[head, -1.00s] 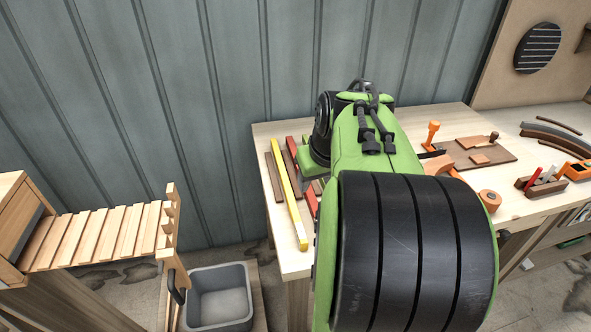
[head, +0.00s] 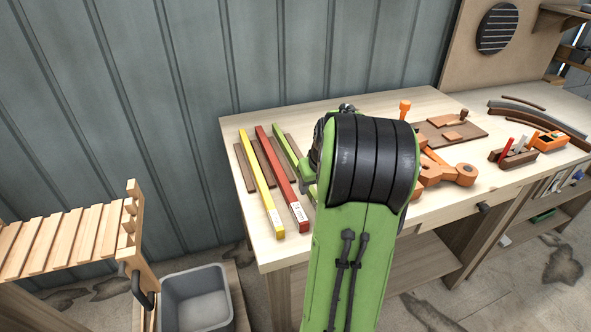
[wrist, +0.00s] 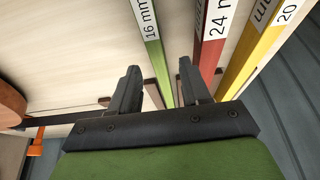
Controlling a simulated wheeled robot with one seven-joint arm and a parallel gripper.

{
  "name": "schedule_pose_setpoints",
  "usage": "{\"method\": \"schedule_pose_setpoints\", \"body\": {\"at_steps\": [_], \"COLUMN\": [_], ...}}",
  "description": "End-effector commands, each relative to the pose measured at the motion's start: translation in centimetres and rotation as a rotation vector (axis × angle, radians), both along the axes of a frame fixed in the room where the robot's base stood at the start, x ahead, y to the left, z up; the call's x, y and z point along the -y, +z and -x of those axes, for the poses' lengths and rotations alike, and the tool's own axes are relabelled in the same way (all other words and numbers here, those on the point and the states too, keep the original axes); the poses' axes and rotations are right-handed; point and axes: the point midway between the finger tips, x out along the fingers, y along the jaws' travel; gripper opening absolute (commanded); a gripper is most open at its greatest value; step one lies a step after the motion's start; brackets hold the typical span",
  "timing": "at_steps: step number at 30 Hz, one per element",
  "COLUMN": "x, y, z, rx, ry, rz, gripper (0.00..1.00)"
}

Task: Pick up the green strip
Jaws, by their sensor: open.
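The green strip (head: 285,147) lies on the workbench, right of the red and yellow strips, partly hidden behind my arm in the head view. In the wrist view the green strip (wrist: 157,62), labelled 16 mm, runs away from between my gripper's fingers toward the top. My gripper (wrist: 157,80) is open and empty, its two dark fingers pointing toward the strip. The strip passes between the fingertips in the picture; I cannot tell the height gap. In the head view my gripper is hidden behind my arm.
The red strip (head: 277,172), labelled 24, lies close beside the green one, with the yellow strip (head: 260,183) beyond it. Brown slats (head: 244,167) lie under them. An orange clamp (head: 455,174) and a brown board (head: 440,128) are to the right. A grey bin (head: 197,300) stands below left.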

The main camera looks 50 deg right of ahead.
Motion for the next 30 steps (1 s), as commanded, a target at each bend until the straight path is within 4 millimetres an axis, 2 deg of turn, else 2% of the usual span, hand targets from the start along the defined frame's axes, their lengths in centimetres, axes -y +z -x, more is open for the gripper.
{"method": "schedule_pose_setpoints", "body": {"at_steps": [1,3,9,11,18,19,30], "x": [0.2,0.4,0.5,0.5,0.5,0.5,0.5], "y": [-1.5,-2.4,-2.3,-2.3,-2.3,-2.3,-1.8], "z": [-0.3,-0.7,-0.8,-0.8,-0.8,-0.8,-0.8], "rx": [0.0,-0.001,0.001,0.001,0.0,0.0,0.001], "ry": [-0.001,-0.001,-0.001,-0.001,-0.001,-0.001,0.0], "rz": [-0.002,-0.002,0.001,0.001,0.0,0.0,0.002], "gripper": [0.47,0.47,0.47,0.39,0.02,0.0,0.0]}}
